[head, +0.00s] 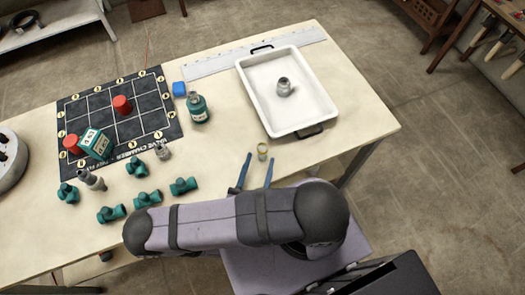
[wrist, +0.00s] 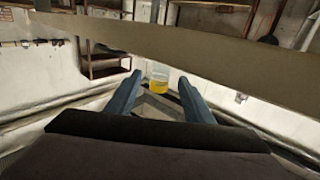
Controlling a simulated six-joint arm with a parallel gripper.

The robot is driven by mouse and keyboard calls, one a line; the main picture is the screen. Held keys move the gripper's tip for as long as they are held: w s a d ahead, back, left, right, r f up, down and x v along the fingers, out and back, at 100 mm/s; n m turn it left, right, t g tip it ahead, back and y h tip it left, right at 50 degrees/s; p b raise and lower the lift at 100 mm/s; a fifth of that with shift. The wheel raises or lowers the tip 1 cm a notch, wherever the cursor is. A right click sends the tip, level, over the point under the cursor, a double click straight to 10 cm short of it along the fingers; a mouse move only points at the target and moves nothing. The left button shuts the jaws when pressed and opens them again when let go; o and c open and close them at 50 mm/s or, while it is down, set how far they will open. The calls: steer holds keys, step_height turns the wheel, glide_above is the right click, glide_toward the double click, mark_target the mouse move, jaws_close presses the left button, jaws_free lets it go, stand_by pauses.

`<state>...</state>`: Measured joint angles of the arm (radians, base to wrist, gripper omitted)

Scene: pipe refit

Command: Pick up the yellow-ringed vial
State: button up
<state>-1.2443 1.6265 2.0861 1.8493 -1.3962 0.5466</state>
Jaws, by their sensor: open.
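The yellow-ringed vial (head: 262,151) is a small clear container with a yellow band, standing on the table near its front edge. My gripper (head: 259,160) is open, its two blue fingers pointing toward the vial. In the head view the vial is by the fingertips, nearer the right one. In the wrist view the vial (wrist: 159,82) shows in the gap between the fingertips (wrist: 160,77), with its yellow part low. The fingers do not close on it. I cannot tell whether the vial is fully between them.
A white tray (head: 252,92) holding a grey fitting (head: 284,87) stands beyond the vial. A black grid mat (head: 91,91) lies farther left. The table around the vial is clear.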

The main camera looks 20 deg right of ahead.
mark_target(261, 156)
steer(key=shift+x, duration=0.85)
steer(key=shift+p+x, duration=0.3)
steer(key=shift+x, duration=1.4)
steer(key=shift+r, duration=0.15)
steer(key=c, duration=1.1)
